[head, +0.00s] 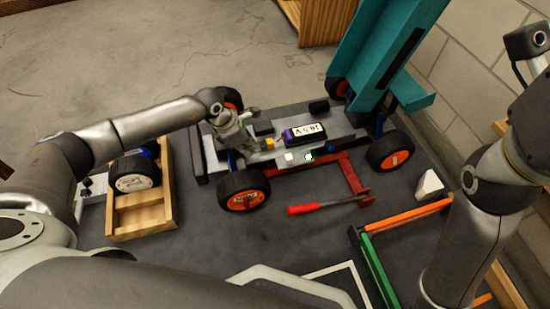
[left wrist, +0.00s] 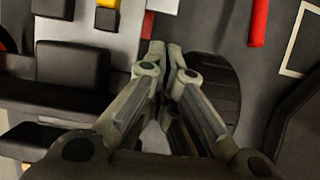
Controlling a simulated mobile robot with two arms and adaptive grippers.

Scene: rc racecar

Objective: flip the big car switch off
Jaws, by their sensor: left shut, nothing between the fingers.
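The big car (head: 340,118) has a grey flat chassis and black wheels with orange hubs. It stands in the middle of the head view. A small round part with a green-white look (head: 308,157) and a small white block (head: 289,157) sit on its near side; I cannot tell which is the switch or its position. My left gripper (head: 256,147) is over the car's left end, by the near left wheel (head: 243,191). In the left wrist view its fingers (left wrist: 160,52) are shut and empty, above the wheel and chassis edge. My right gripper is out of view.
A labelled battery pack (head: 304,133) lies on the chassis. A red jack with a handle (head: 325,205) is in front. A wooden crate (head: 145,222) holding a wheel stands left. Orange and green bars (head: 375,270) lie front right.

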